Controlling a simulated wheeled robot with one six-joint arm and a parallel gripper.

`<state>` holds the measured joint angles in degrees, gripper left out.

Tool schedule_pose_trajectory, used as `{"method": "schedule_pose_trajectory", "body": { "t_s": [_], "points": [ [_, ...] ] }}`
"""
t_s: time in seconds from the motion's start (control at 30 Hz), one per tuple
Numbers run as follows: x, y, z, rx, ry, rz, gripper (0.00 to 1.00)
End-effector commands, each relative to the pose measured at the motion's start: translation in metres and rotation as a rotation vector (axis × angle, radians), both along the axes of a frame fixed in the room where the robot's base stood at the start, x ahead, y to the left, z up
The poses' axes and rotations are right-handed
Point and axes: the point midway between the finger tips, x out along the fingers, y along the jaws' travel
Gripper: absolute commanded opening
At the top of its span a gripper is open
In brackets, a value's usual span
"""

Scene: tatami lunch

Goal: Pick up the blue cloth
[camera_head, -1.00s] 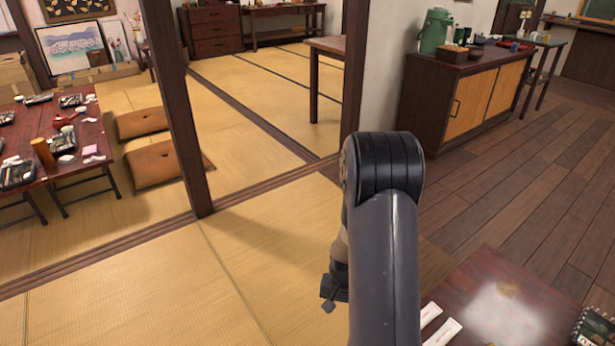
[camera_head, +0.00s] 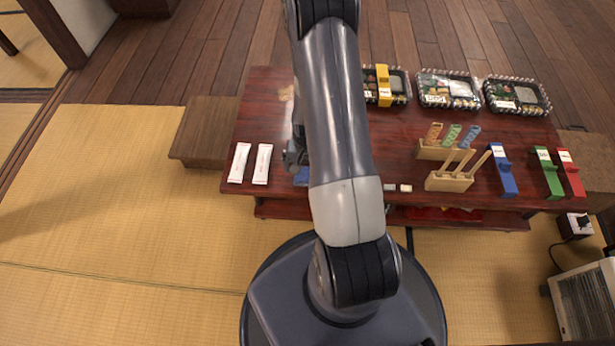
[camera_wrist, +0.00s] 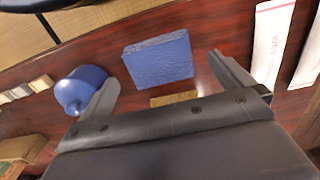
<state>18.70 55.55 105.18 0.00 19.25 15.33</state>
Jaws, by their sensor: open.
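The blue cloth (camera_wrist: 158,60) is a folded, textured square lying flat on the dark red table. In the wrist view it lies just beyond the fingertips, between their lines. In the head view a small blue patch (camera_head: 301,177), likely the same cloth, shows beside my arm, which hides much of the area. My gripper (camera_wrist: 166,85) is open and empty above the table; in the head view it is partly hidden by my arm (camera_head: 294,158).
A round blue object (camera_wrist: 80,90) sits close by the left finger. White packets (camera_wrist: 270,42) lie right of the cloth in the wrist view. A wooden holder (camera_head: 450,181), lunch boxes (camera_head: 447,90) and a blue block (camera_head: 503,172) stand farther right on the table (camera_head: 262,105).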

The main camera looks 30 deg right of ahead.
Motion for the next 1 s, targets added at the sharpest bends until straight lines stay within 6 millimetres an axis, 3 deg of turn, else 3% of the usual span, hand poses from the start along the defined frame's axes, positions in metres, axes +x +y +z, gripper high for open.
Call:
{"method": "schedule_pose_trajectory", "body": {
  "t_s": [0.03,0.1,0.33,0.9,1.0],
  "points": [
    [-0.0005,0.0002,-0.0126,0.001,0.003,0.000,1.00],
    [-0.0001,0.0001,-0.0192,0.001,0.002,0.000,1.00],
    [0.0002,-0.0001,-0.0199,0.000,0.000,0.000,1.00],
    [0.0000,-0.0001,-0.0197,0.000,0.000,0.000,0.55],
    [0.0000,-0.0001,-0.0196,0.000,0.000,0.000,0.55]
  ]
}}
